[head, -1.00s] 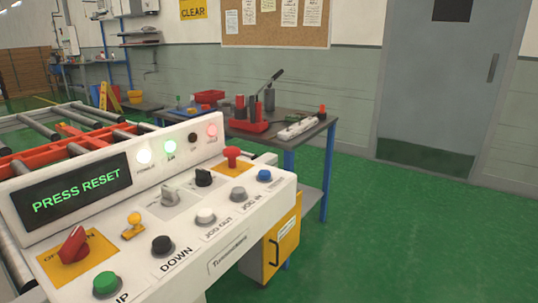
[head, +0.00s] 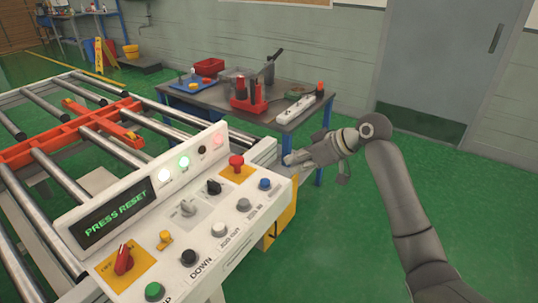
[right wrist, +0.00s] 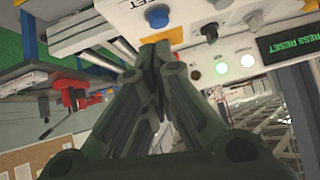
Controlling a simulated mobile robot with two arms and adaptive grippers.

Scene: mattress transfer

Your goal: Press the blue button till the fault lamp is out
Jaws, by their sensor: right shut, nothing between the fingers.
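The blue button (head: 265,184) sits at the far right corner of the white control panel (head: 150,268). It also shows in the right wrist view (right wrist: 157,16), just beyond my fingertips. My right gripper (head: 288,160) is shut and empty, above and behind the blue button in the head view, apart from it. The display (head: 115,213) reads "PRESS RESET". In the lamp row, a white and a green lamp are lit and one is dark. The red lamp (head: 218,140), likely the fault lamp, looks pinkish and lit; its label is unreadable. My left gripper is out of view.
A red mushroom button (head: 236,162), a grey button (head: 244,205) and a black knob (head: 214,187) are near the blue button. A workbench (head: 290,122) with tools stands behind the panel. A roller conveyor (head: 60,120) lies left. Green floor (head: 350,250) is open at right.

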